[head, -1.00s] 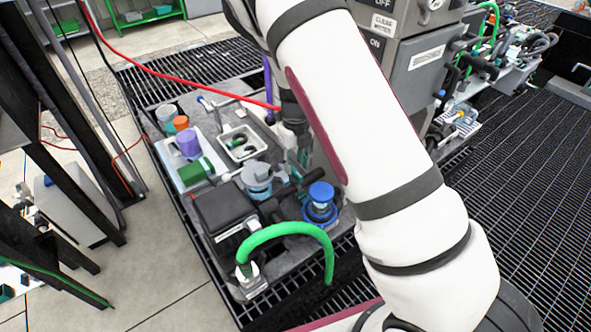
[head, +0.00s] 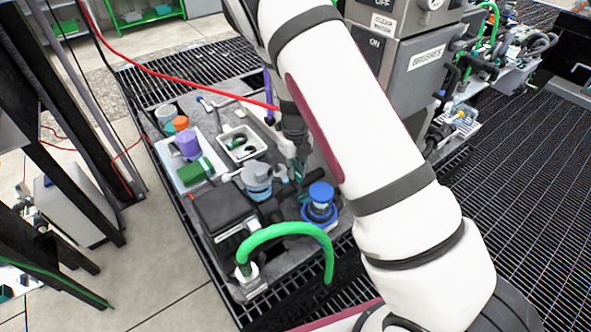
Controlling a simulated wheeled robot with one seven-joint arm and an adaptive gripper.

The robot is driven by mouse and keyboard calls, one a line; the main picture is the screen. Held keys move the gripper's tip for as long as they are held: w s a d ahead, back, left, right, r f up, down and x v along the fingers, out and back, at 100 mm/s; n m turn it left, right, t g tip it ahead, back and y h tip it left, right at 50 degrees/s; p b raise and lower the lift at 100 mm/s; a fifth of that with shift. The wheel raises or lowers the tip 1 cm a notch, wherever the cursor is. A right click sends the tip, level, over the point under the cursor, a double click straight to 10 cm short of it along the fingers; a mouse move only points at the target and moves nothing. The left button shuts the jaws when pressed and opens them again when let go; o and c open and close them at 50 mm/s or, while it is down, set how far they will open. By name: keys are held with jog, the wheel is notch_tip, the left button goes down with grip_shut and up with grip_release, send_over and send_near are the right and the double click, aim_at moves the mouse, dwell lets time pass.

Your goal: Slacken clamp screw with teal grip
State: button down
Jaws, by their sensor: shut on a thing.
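My gripper (head: 297,168) is in the middle of the head view, low over the grey bench top and partly covered by my own white arm. It is shut on a small teal piece, which I take to be the teal grip of the clamp screw. The fingers and grip are small and overlap, so the exact hold and the screw's thread are hidden. A white fitting (head: 286,147) stands right beside the gripper. A grey-blue round cap (head: 257,177) is just to the left, apart from the gripper.
A blue knob (head: 321,193) and a thick green hose (head: 290,230) stand nearer me. A black box (head: 222,209), a white tray (head: 242,143), a purple cylinder (head: 187,143) and a green block (head: 195,172) lie left. A red hose (head: 180,80) crosses behind. A grey cabinet (head: 410,80) stands right.

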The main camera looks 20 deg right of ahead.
jog(key=shift+n, duration=0.4)
